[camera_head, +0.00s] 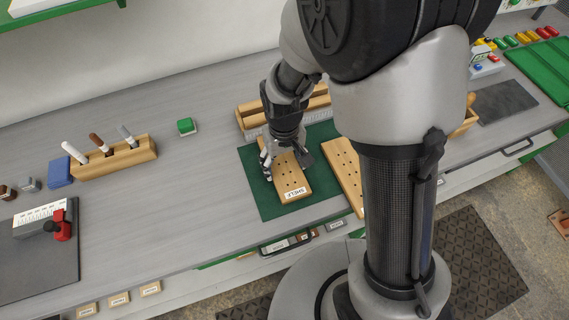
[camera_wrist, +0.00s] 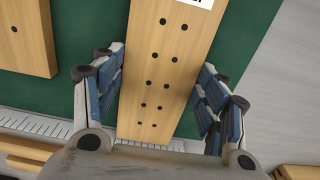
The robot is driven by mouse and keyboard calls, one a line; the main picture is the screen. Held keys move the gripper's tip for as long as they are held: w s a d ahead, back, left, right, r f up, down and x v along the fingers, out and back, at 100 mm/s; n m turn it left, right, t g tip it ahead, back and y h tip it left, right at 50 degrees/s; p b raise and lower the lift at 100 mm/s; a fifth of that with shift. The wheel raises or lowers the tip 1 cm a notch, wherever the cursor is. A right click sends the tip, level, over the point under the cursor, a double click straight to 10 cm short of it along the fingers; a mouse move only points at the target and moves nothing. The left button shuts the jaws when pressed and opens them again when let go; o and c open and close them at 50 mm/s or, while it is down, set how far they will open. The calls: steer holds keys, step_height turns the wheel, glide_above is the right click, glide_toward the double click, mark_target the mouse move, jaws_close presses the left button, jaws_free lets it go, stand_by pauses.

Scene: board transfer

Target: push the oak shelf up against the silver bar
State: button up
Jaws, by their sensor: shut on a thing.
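The oak shelf (camera_head: 291,181) is a light wooden board with rows of dark holes and a SHELF label at its near end. It lies on the green mat (camera_head: 255,185) and also shows in the wrist view (camera_wrist: 166,65). My gripper (camera_head: 283,157) is shut on the shelf, with a finger at each long edge (camera_wrist: 160,90). The silver bar (camera_wrist: 38,127) is a ruled strip across the mat's far side. The shelf's far end lies close to the bar in the wrist view; I cannot tell whether they touch.
A second holed board (camera_head: 347,172) lies on the mat to the right of the shelf, partly behind my arm. A wooden rack (camera_head: 246,117) stands behind the bar. A wooden tool block (camera_head: 125,158) and a green button box (camera_head: 186,126) are to the left. The grey bench between is clear.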

mark_target(284, 166)
steer(key=shift+w, duration=0.15)
steer(key=o, duration=1.2)
steer(key=shift+o, duration=0.2)
step_height(284, 166, up, 12)
steer(key=shift+r, duration=0.1)
stand_by(0.3)
steer(key=s+d+r+m+t, duration=0.1)
steer(key=s+d+r+t, duration=0.1)
steer(key=s+d+r, duration=0.3)
steer(key=s+d+r+m+t, duration=0.2)
steer(key=s+d+r, duration=0.3)
steer(key=s, duration=0.5)
steer(key=shift+d+r+t, duration=0.3)
steer(key=shift+r, duration=0.65)
